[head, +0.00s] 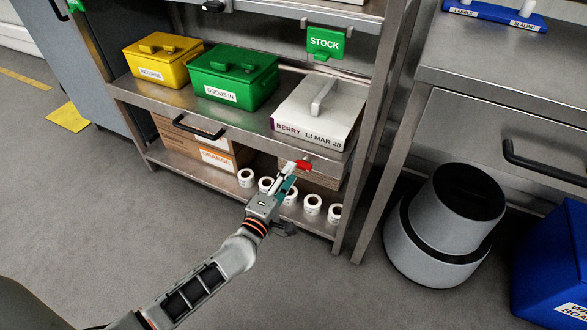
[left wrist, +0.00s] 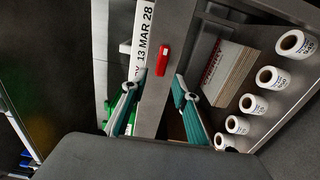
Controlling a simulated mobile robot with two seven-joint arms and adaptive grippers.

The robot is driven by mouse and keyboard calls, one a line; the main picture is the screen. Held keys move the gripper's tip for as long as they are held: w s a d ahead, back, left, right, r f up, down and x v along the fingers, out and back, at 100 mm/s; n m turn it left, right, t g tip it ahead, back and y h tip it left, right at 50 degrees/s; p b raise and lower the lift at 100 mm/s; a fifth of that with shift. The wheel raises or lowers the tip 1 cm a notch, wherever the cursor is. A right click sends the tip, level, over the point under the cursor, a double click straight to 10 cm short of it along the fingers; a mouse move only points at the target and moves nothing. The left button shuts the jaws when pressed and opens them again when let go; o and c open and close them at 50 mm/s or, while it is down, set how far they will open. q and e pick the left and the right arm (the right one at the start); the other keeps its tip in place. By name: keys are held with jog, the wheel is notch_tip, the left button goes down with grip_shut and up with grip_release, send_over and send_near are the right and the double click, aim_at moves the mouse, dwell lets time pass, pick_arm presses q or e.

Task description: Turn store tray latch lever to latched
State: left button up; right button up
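The store tray (head: 247,117) is the metal shelf with a black handle (head: 198,127) on its front edge. The small red latch lever (head: 304,165) sits at the right part of that front edge, lying roughly along it. It also shows in the left wrist view (left wrist: 163,58), just beyond the fingertips. My left gripper (head: 286,184) is in front of and slightly below the lever. In the left wrist view its teal fingers (left wrist: 154,84) are apart with nothing between them. I cannot tell whether a fingertip touches the lever. My right gripper is not in view.
The tray carries a yellow box (head: 147,68), a green box (head: 222,87) and a white BERRY box (head: 287,105). Several label rolls (head: 312,204) and cardboard (head: 182,147) are on the shelf below. A grey bin (head: 420,246) stands at right. The floor in front is clear.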

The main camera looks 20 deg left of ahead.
pick_arm(q)
jog(key=s, duration=0.8)
jog(key=shift+s, duration=0.2)
jog(key=shift+a, duration=0.1)
